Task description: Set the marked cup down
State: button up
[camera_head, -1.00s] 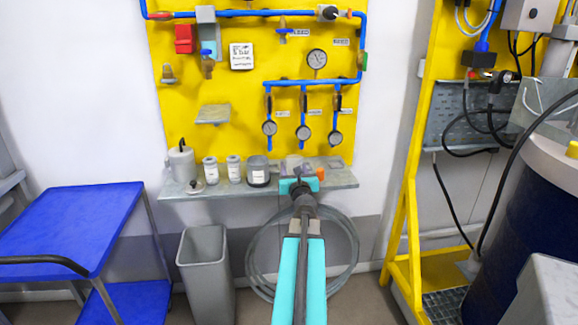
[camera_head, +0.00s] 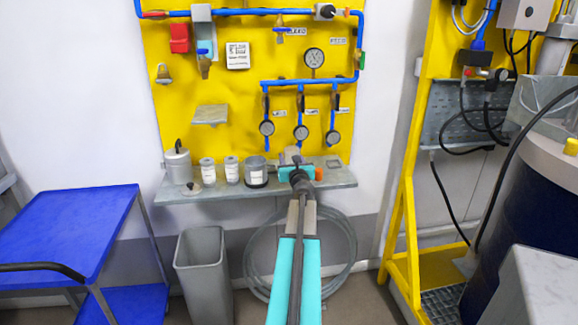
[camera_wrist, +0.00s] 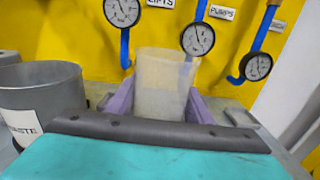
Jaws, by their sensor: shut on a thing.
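My gripper (camera_head: 295,164) is over the shelf at the foot of the yellow board. In the wrist view its purple fingers (camera_wrist: 160,108) are shut on both sides of a pale translucent cup (camera_wrist: 163,78). The cup stands upright between them. No mark on the cup can be made out in this view. In the head view only a small pale part of the cup (camera_head: 291,152) shows above the gripper. The cup's base is hidden, so I cannot tell whether it touches the shelf.
The grey shelf (camera_head: 335,181) also holds a grey pot labelled WASTE (camera_head: 255,172), white jars (camera_head: 208,171) and a metal can (camera_head: 178,166) to the left. The WASTE pot is close beside my gripper. Gauges (camera_head: 301,133) and blue pipes are just behind.

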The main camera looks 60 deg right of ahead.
jog(key=shift+w, duration=0.1)
jog(key=shift+d, duration=0.2)
jog(key=shift+w+d+f, duration=0.15)
jog(key=shift+d+f, duration=0.05)
jog(key=shift+f, duration=0.1)
jog(key=shift+s+f+b, duration=0.2)
jog(key=shift+f+b, duration=0.6)
jog(key=shift+b, duration=0.2)
jog(key=shift+w+f+b, duration=0.15)
jog(key=shift+f+b, duration=0.4)
jog(key=shift+f, duration=0.15)
jog(key=shift+f, duration=0.15)
jog(key=o, duration=1.1)
jog(key=shift+r, duration=0.25)
